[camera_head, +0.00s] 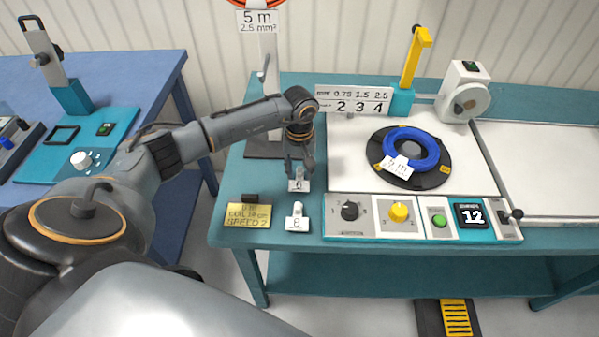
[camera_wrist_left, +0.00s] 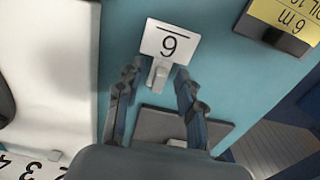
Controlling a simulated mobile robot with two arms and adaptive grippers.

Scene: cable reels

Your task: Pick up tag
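In the head view a small white tag (camera_head: 298,184) stands on the teal bench just below my left gripper (camera_head: 299,168). A second white tag (camera_head: 297,222) with a digit stands nearer the front edge. The left wrist view shows one white tag (camera_wrist_left: 167,44) with a barred digit, 6 or 9, on a pale stem; I cannot tell for certain which of the two it is. The left fingers (camera_wrist_left: 157,84) are spread on either side of the stem, with visible gaps. My right gripper is not in view.
A yellow card (camera_head: 248,214) stands left of the front tag; it also shows in the wrist view (camera_wrist_left: 287,17). A grey post base (camera_head: 262,149) lies behind the gripper. The white control panel (camera_head: 374,232) and a blue cable coil (camera_head: 424,143) are to the right.

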